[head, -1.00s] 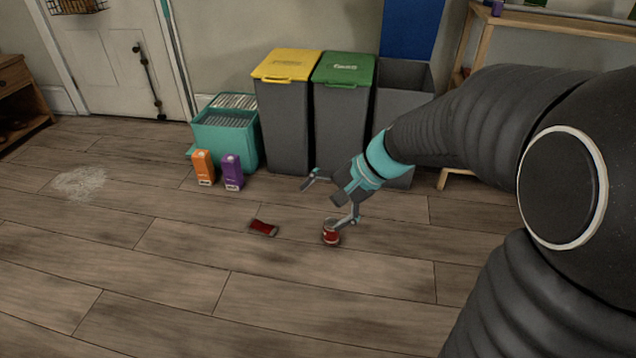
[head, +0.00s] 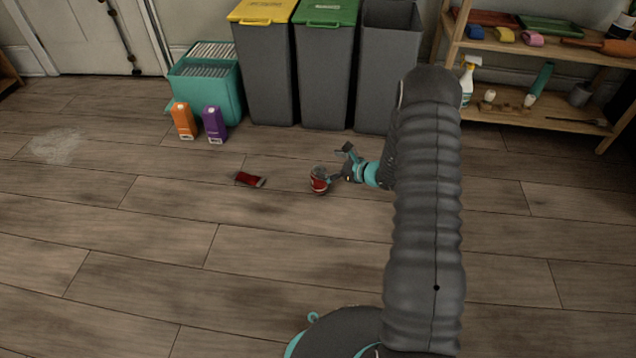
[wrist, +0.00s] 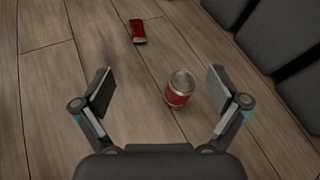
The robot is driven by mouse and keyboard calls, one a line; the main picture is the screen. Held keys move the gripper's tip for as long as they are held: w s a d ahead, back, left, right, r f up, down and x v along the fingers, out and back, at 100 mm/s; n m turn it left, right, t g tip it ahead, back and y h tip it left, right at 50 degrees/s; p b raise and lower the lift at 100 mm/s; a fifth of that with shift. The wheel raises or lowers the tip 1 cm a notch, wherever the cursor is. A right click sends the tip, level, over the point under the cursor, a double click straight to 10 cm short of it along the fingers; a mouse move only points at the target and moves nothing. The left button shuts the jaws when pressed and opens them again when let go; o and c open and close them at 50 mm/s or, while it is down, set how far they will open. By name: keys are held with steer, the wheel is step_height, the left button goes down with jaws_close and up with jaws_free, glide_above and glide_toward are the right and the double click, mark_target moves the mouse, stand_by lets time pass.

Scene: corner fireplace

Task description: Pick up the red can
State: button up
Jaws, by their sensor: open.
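The red can (head: 319,183) stands upright on the wooden floor, with a grey metal top. It also shows in the wrist view (wrist: 180,88), ahead of my gripper and between the lines of its two fingers, closer to the right finger. My gripper (head: 342,168) is low beside the can, on its right in the head view. In the wrist view its fingers (wrist: 160,92) are wide apart with nothing held between them. In the head view a finger overlaps the can's right side; I cannot tell if it touches.
A crushed red can or packet (head: 250,180) lies left of the can. An orange carton (head: 183,120), a purple carton (head: 214,124) and a teal crate (head: 207,103) stand behind left. Grey bins (head: 387,80) line the wall, a wooden shelf (head: 520,52) stands right. The front floor is clear.

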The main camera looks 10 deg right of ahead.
steer(key=d+f+m+t+h, duration=0.25)
steer(key=d+f+m, duration=0.25)
steer(key=f, duration=0.7)
steer(key=shift+g, duration=0.45)
steer(key=shift+r+b+x, duration=0.15)
steer(key=shift+b+x, duration=0.45)
steer(key=shift+x, duration=2.85)
steer(key=shift+r+b+x, duration=0.15)
steer(key=shift+b+x, duration=0.45)
steer(key=shift+x, duration=2.85)
steer(key=shift+w, duration=0.15)
steer(key=c, duration=0.9)
